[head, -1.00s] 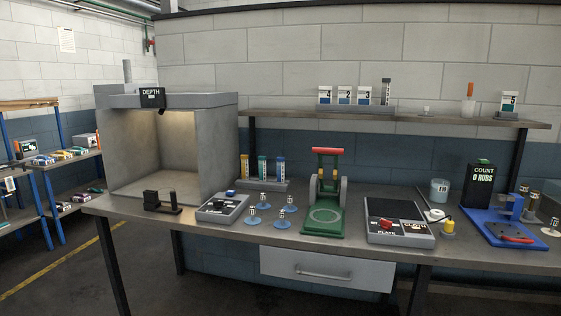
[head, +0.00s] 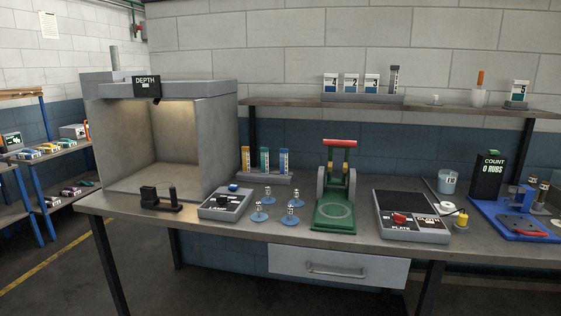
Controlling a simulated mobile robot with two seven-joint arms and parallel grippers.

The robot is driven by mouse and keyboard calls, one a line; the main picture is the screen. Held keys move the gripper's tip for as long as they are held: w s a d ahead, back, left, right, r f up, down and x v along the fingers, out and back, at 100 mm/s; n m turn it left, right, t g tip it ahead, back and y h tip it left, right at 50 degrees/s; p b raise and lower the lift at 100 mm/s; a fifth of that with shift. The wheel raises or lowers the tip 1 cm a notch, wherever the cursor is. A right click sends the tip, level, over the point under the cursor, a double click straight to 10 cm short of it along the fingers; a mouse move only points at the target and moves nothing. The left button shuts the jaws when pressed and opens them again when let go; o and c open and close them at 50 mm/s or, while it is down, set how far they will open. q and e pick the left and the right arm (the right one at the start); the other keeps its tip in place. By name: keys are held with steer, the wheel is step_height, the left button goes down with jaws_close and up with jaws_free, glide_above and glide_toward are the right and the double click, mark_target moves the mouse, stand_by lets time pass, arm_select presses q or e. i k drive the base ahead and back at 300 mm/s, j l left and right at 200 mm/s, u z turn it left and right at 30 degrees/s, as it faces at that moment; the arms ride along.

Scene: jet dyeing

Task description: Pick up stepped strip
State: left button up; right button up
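A narrow dark grey strip with paler marks (head: 394,79) stands upright at the right end of a grey holder (head: 363,98) on the wall shelf. It looks like the stepped strip, though its steps are too small to make out surely. Numbered white-and-blue cards, including card 3 (head: 371,84), stand to its left in the same holder. Yellow, teal and blue upright strips (head: 265,161) stand in a rack on the bench below. Neither of my grippers shows in the head view.
The wall shelf (head: 445,107) runs above the bench (head: 300,238). A grey DEPTH booth (head: 165,92) stands at left. A green press (head: 334,212), a PLATE device (head: 410,216) and a blue rub tester (head: 515,220) occupy the bench. A drawer (head: 335,267) hangs below.

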mark_target(283, 152)
steer(key=i+j, duration=0.25)
steer(key=j, duration=0.15)
steer(key=i+j+z, duration=0.1)
steer(key=i+j, duration=0.45)
steer(key=j, duration=0.25)
steer(key=i+j+z, duration=0.1)
steer(key=i+j, duration=0.15)
steer(key=j, duration=0.15)
steer(key=i+j+z, duration=0.1)
steer(key=i+j, duration=0.15)
steer(key=j, duration=0.2)
steer(key=i+j, duration=0.25)
steer(key=j, duration=0.2)
steer(key=i+j+z, duration=0.1)
steer(key=j, duration=0.35)
steer(key=i+j, duration=0.3)
steer(key=j, duration=0.15)
